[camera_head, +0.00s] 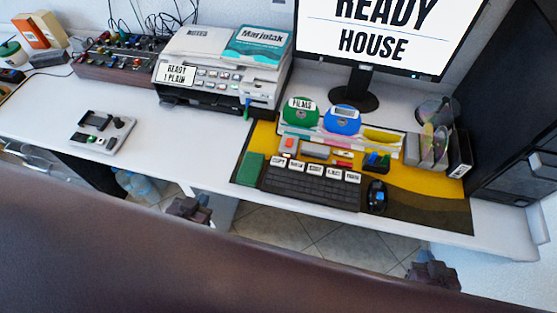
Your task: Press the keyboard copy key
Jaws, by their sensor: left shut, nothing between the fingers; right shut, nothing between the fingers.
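The black keyboard (312,186) lies on the yellow and dark mat at the front right of the desk. A row of white labelled keys runs along its back edge. The leftmost white key (279,161) seems to read COPY; the other labels are too small to read surely. My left gripper (188,209) is shut and empty in front of the desk edge, left of the keyboard. My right gripper (434,270) is shut and empty in front of the desk edge, right of the keyboard. Both are well apart from the keys.
A mouse (376,197) lies right of the keyboard and a green block (250,168) left of it. Round disc cases (341,119), a monitor (388,38) and a disc rack (432,150) stand behind. A printer-like machine (222,68) stands left.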

